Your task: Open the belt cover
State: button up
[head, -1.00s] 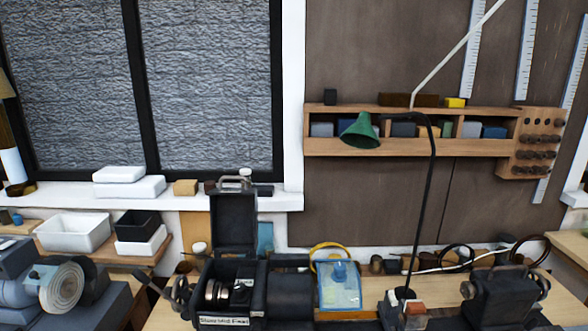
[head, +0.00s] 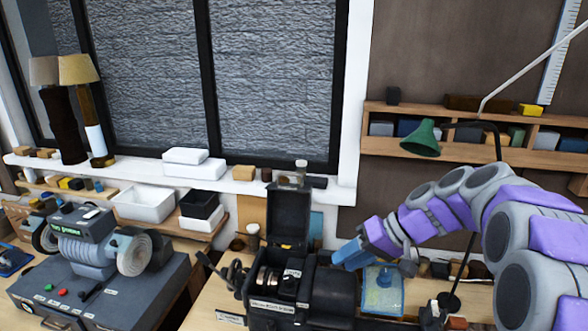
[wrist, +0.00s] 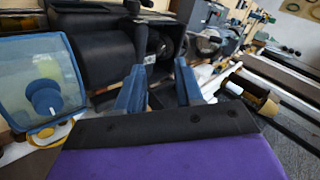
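A black machine (head: 275,317) with a label on its front stands on the bench in the head view. Its black lid, likely the belt cover (head: 289,214), stands upright at the back of an open compartment, where metal pulleys (head: 268,279) show. My gripper (head: 341,259) is to the right of the raised lid, above the black motor housing (head: 333,290). In the wrist view my gripper (wrist: 160,88) has its blue fingers apart, with nothing visibly held between them. Dark machine parts (wrist: 110,60) lie beyond the fingers. I cannot tell whether the fingers touch anything.
A clear blue shield (head: 382,292) stands right of the motor housing; it also shows in the wrist view (wrist: 40,85). A green lamp (head: 422,140) hangs behind my arm. A bench grinder (head: 95,250) is at the left. White trays (head: 148,204) sit behind it.

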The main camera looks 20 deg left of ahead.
jog(key=w+r+n+y+p, duration=0.3)
jog(key=w+r+n+y, duration=0.1)
jog(key=w, duration=0.7)
jog(key=w+r+n+y+p, duration=0.3)
jog(key=w+n+p, duration=0.15)
jog(key=w, duration=0.65)
jog(key=n+y, duration=0.2)
jog(key=n, duration=0.2)
send_near(293, 175)
jog(key=a, duration=0.8)
jog(key=shift+w+a, duration=0.2)
jog(key=shift+a, duration=0.15)
jog(key=shift+a+f, duration=0.15)
jog(key=shift+a, duration=0.75)
jog(key=shift+s+d, duration=0.15)
grip_shut()
